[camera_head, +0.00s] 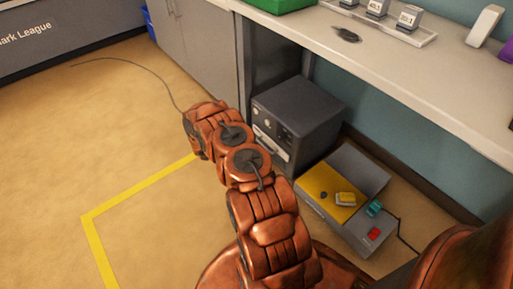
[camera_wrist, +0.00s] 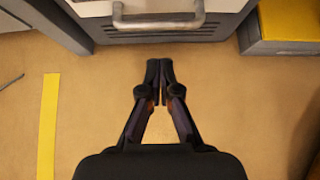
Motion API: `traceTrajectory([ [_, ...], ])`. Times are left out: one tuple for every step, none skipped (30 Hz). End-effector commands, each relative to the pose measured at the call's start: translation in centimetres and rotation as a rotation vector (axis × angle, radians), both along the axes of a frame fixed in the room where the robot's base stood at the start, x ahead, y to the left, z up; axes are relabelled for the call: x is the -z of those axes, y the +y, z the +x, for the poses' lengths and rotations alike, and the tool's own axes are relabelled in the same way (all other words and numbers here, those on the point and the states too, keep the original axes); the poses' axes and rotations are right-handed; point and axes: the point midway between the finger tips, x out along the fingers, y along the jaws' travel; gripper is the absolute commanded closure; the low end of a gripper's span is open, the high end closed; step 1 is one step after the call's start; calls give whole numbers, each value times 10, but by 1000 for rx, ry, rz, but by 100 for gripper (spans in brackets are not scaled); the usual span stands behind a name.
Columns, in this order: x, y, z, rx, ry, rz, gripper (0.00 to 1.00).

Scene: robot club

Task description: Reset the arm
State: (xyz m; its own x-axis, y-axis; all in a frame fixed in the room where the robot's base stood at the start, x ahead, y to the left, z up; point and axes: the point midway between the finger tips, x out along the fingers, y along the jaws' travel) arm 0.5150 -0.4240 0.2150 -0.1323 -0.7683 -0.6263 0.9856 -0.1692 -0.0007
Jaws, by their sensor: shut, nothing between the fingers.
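My gripper (camera_wrist: 160,70) shows in the middle of the wrist view. Its two dark fingers are together at the tips, with nothing between them. It points toward the front of a grey unit with a metal handle (camera_wrist: 160,22) and appears apart from it. In the head view my copper-coloured arm (camera_head: 262,205) reaches up from the bottom and leans left over the floor. The fingers cannot be made out there.
A dark grey boxy unit (camera_head: 300,112) stands on the floor under a pale counter (camera_head: 440,85). Beside it is a low grey case (camera_head: 358,172) with a yellow panel and small items. Yellow tape (camera_head: 96,250) marks the floor. Open floor lies left.

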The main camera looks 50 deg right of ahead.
Motion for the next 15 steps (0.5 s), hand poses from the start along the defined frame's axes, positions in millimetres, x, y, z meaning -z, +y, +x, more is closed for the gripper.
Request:
traceTrajectory([
  [-10,9,4,-6,-1,-1,100],
  [-14,13,4,-6,-1,-1,100],
  [-18,19,6,-6,-2,-1,100],
  [-21,23,7,-7,-1,0,100],
  [-24,27,7,-6,-2,0,100],
  [-27,32,8,-5,-2,0,100],
  [-29,35,8,-5,-2,0,100],
  [-31,38,9,-5,-2,0,100],
  [-34,41,9,-4,-1,1,100],
  [-35,43,9,-3,-1,1,100],
  [-37,45,9,-2,-1,1,100],
  [-38,47,9,-2,-1,1,100],
  [-39,48,9,-2,-1,1,100],
  [-40,49,9,-1,0,1,100],
  [-41,49,9,-1,0,1,100],
])
